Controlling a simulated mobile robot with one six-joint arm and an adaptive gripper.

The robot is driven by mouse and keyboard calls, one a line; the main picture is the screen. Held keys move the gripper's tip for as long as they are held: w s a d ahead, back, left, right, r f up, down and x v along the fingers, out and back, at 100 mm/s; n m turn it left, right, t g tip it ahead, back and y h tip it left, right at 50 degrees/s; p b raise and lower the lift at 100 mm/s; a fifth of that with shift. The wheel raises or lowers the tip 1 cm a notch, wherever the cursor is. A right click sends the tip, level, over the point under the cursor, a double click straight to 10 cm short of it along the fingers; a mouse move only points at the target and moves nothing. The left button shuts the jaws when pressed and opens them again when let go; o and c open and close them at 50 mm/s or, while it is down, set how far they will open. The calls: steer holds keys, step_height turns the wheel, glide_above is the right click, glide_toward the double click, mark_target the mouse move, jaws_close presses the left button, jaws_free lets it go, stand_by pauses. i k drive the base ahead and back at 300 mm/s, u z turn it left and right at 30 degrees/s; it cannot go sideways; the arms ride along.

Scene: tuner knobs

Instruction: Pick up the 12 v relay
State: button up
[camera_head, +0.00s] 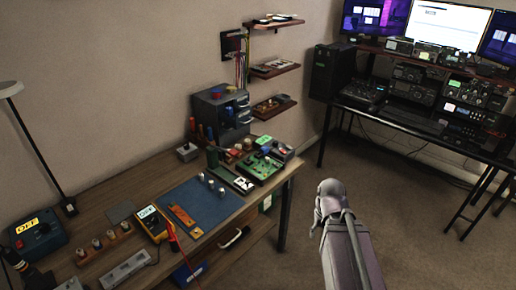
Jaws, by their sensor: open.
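I cannot pick out the 12 v relay for certain; the small parts on the workbench (105,204) are too small to read. Small knob-like parts (211,184) stand on the blue mat (208,208), with an orange strip (182,215) lying near them. A green circuit board (260,168) lies at the bench's far right. My arm rises from the bottom edge, right of the bench and apart from it, over the floor.
A yellow multimeter (152,223) lies left of the mat. A grey drawer cabinet (221,112) stands at the back against the wall. Wall shelves (272,70) hang above. A desk with radios (412,93) and monitors stands at right. The carpet (415,235) between is clear.

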mark_target(266, 149)
steer(key=i, duration=0.85)
steer(key=z, duration=0.05)
